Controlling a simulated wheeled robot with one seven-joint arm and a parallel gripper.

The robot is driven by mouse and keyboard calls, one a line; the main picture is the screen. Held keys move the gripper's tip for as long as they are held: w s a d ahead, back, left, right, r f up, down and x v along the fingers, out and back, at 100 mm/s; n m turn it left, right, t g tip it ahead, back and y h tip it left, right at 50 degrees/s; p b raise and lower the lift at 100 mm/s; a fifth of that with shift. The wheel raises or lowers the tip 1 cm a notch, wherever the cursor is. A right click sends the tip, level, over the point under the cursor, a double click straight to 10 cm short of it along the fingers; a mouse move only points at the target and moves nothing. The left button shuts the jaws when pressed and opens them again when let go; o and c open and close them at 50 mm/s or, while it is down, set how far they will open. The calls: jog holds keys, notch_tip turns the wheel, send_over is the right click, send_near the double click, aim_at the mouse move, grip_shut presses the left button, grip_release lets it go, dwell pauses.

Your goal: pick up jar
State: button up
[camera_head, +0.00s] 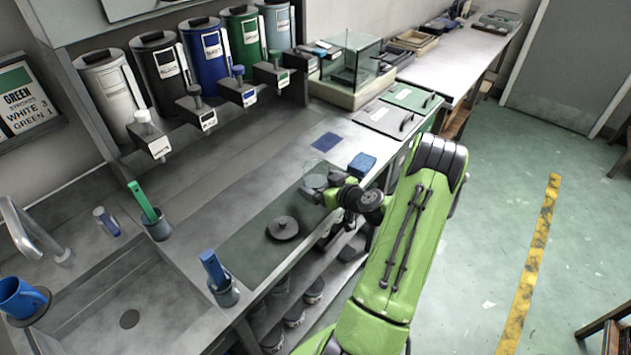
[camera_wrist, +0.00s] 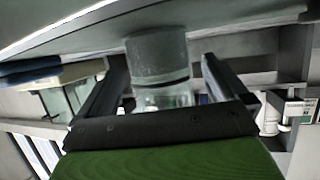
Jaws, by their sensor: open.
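A clear glass jar (camera_head: 315,178) stands on the counter near its front edge, partly hidden by my gripper (camera_head: 322,188). In the wrist view the jar (camera_wrist: 158,58) appears between the two dark fingers of my gripper (camera_wrist: 160,75), with a gap visible beside it on the right. The gripper is open around the jar; whether a finger touches it I cannot tell. A dark round lid with a knob (camera_head: 283,228) lies on the green mat (camera_head: 245,250) to the left of the jar.
A blue sponge (camera_head: 362,164) lies just right of the jar, and a flat blue square (camera_head: 327,142) lies behind it. A cup with a blue-handled tool (camera_head: 224,290) stands at the front left. Coloured canisters (camera_head: 205,55) line the back. The counter's middle is clear.

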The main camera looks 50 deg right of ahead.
aim_at(309, 169)
jog(key=x, duration=0.3)
jog(key=shift+s+a+r, duration=0.1)
jog(key=shift+s, duration=0.05)
jog(key=shift+c, duration=0.6)
jog(key=c, duration=1.2)
jog(key=shift+r, duration=0.1)
notch_tip(309, 169, up, 4)
jog(key=shift+f, duration=0.15)
jog(key=s+a, duration=0.1)
jog(key=s, duration=0.5)
jog(key=s+b, duration=0.1)
jog(key=s, duration=0.4)
jog(key=s+a+b, duration=0.1)
jog(key=s, duration=0.5)
jog(key=shift+s+a+f, duration=0.2)
jog(key=shift+s+a, duration=0.1)
jog(key=shift+s, duration=0.05)
jog(key=shift+s, duration=0.1)
